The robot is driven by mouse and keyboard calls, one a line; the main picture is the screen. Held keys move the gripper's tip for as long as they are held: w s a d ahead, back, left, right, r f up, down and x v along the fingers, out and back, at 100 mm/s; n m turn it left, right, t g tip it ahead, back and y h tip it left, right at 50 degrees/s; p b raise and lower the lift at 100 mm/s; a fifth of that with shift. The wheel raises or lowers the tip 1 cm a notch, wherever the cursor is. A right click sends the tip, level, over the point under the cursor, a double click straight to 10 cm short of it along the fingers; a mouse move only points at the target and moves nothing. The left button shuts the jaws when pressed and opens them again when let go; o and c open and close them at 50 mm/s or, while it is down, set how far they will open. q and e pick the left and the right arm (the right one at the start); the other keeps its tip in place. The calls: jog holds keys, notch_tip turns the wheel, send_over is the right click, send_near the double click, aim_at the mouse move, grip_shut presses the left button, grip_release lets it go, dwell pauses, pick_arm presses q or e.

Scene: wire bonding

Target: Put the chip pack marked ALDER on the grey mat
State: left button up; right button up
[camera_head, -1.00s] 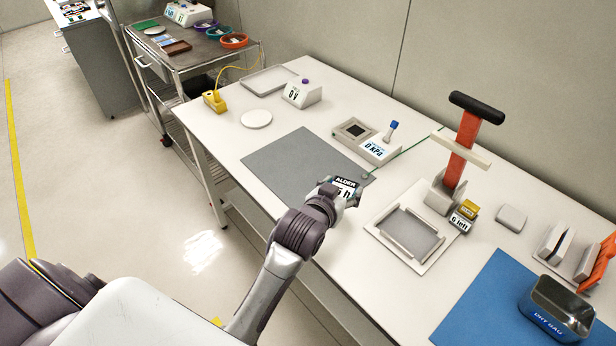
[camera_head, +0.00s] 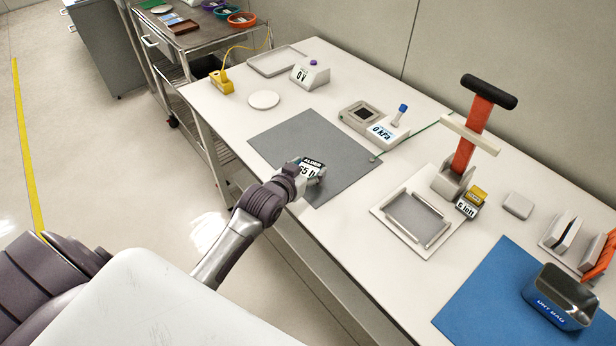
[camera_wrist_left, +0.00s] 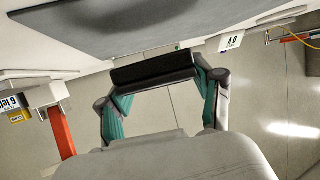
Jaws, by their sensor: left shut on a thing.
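The chip pack marked ALDER (camera_head: 311,165) is a dark pack with a white label. My left gripper (camera_head: 308,175) is shut on it. In the head view the pack shows over the near part of the grey mat (camera_head: 345,150); whether it touches the mat I cannot tell. In the left wrist view the pack (camera_wrist_left: 152,70) is a dark bar between the green-padded fingers of the left gripper (camera_wrist_left: 155,80), and the grey mat (camera_wrist_left: 110,22) fills the top. My right gripper is not in view.
Right of the mat stand a device reading 0 kPa (camera_head: 382,133), a pale frame fixture (camera_head: 385,212) and a red-handled press (camera_head: 470,140). A white disc (camera_head: 264,99) and a 0 V box (camera_head: 312,75) stand beyond it. A blue mat (camera_head: 470,300) lies at right.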

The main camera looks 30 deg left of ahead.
pick_arm(q)
jog(key=shift+f, duration=1.8)
jog(key=o, duration=1.1)
jog(key=shift+f, duration=0.1)
jog(key=shift+o, duration=0.2)
jog(key=shift+r, duration=0.2)
jog(key=v, duration=1.2)
